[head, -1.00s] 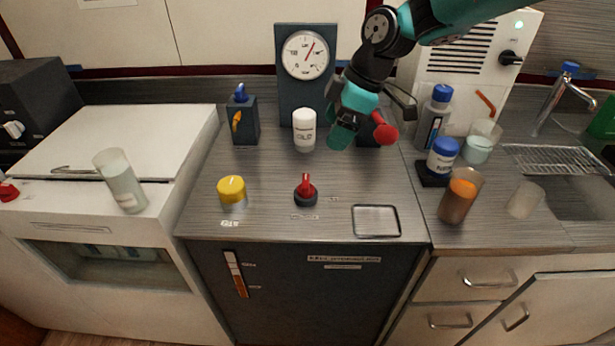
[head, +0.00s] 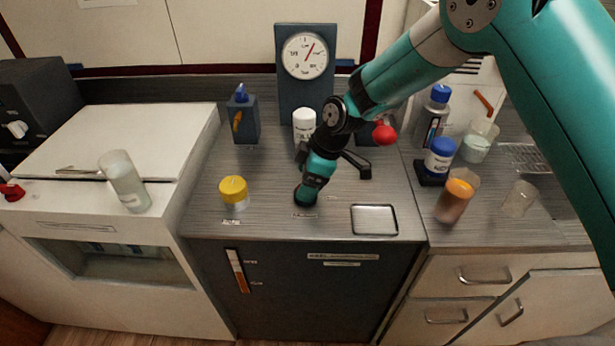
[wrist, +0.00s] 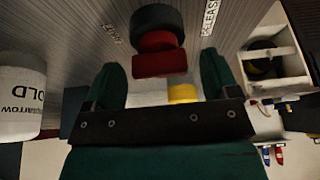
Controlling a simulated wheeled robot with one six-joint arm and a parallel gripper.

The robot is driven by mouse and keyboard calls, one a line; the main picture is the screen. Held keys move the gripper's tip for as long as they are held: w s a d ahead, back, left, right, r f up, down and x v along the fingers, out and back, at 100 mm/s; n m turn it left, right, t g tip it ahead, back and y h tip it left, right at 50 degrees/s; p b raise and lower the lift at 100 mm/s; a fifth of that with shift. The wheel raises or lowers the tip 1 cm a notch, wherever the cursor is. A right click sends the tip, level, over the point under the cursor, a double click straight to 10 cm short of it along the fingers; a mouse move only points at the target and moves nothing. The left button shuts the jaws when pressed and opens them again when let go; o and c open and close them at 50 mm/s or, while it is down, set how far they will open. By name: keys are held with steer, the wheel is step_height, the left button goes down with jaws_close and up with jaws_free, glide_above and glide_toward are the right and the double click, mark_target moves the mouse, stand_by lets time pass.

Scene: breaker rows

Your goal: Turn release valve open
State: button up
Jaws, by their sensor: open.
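The release valve is a red handle (wrist: 158,64) on a round dark base (wrist: 157,20), seen in the wrist view beside a printed label reading RELEASE (wrist: 209,17). In the head view my gripper covers the valve. My gripper (head: 306,192) points down at the valve's place near the front middle of the counter. In the wrist view its two dark green fingers stand apart, one on each side of the red handle, with gaps visible on both sides. I cannot tell how deep the handle sits between them.
A yellow-capped jar (head: 233,192) stands left of my gripper and a shallow tray (head: 374,220) lies to its right. A white bottle (head: 304,122) and a pressure gauge (head: 305,55) are behind. A red knob (head: 384,133) is close to my arm.

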steer(key=c, duration=0.9)
steer(key=m+t+b, duration=0.1)
steer(key=m, duration=0.1)
steer(key=m+b, duration=0.1)
steer(key=m, duration=0.1)
steer(key=shift+s+m+t, duration=0.1)
steer(key=shift+m+t, duration=0.3)
steer(key=m, duration=0.2)
steer(key=m+t+h+b, duration=0.1)
steer(key=m, duration=0.1)
steer(key=shift+a+m+h, duration=0.1)
steer(key=shift+m+h, duration=0.2)
steer(key=m, duration=0.2)
steer(key=m+t+h, duration=0.1)
steer(key=m, duration=0.1)
steer(key=shift+s+h+b, duration=0.1)
steer(key=shift+h+b, duration=0.2)
steer(key=shift+a+m+t+h, duration=0.15)
steer(key=shift+m+h, duration=0.25)
steer(key=shift+m, duration=0.75)
steer(key=shift+d+m+t+h, duration=0.15)
steer(key=shift+m+h, duration=0.25)
steer(key=shift+m, duration=0.75)
steer(key=shift+a, duration=0.1)
